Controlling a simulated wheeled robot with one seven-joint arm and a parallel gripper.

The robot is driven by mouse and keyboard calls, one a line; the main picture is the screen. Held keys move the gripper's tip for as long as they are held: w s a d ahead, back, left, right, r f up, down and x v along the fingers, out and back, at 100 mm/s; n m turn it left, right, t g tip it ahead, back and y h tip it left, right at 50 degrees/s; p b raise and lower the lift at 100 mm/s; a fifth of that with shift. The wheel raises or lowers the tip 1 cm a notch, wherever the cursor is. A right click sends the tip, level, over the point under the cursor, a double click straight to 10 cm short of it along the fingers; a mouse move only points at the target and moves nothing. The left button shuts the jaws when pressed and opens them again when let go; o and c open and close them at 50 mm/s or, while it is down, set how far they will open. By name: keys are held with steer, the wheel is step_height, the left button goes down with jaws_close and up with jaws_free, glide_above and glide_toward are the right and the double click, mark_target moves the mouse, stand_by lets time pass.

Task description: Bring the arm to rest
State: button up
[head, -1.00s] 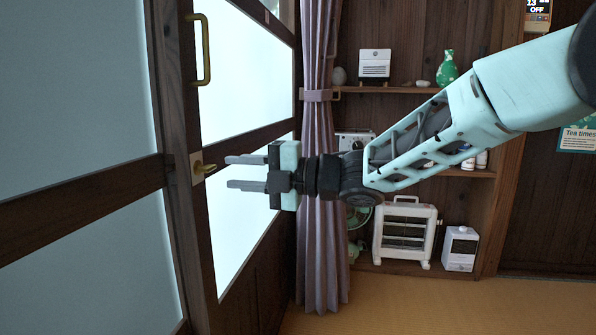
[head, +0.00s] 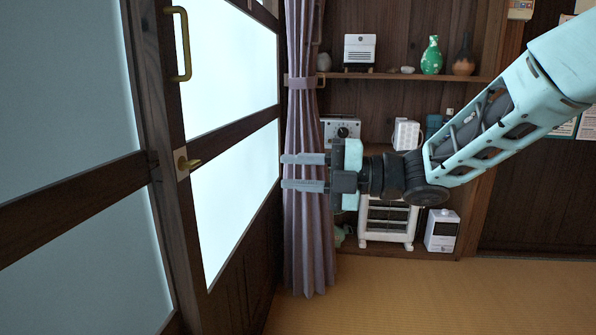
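My gripper (head: 304,172) is in the middle of the head view, pointing left with its two fingers apart and nothing between them. It appears in front of the purple curtain (head: 312,240). My teal arm reaches in from the upper right edge.
A dark wood door with pale panes (head: 75,235) fills the left. Shelves (head: 420,76) at the back hold a green vase (head: 431,55) and other items. The tatami floor (head: 430,295) is clear.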

steer(key=s+d+f+m+t+h, duration=0.35)
steer(key=f+m+h, duration=0.2)
steer(key=m, duration=0.35)
steer(key=s+d+f+m+t+h, duration=0.2)
steer(key=d+f+m+t+h, duration=0.15)
steer(key=m+h, duration=0.4)
steer(key=s+d+f+m+g+h, duration=0.1)
steer(key=s+d+f+m+g, duration=0.25)
steer(key=s, duration=0.35)
steer(key=s+d+f+m+g+h, duration=0.2)
steer(key=s+d+m, duration=0.2)
steer(key=s, duration=0.4)
steer(key=s+d+f+m+g+h, duration=0.1)
steer(key=s+d+f+m+g, duration=0.2)
steer(key=s, duration=0.4)
step_height(320, 180, up, 38)
steer(key=p, duration=3.7)
steer(key=shift+s+d+f+m, duration=0.2)
steer(key=shift+f+m, duration=0.05)
steer(key=shift+m, duration=0.05)
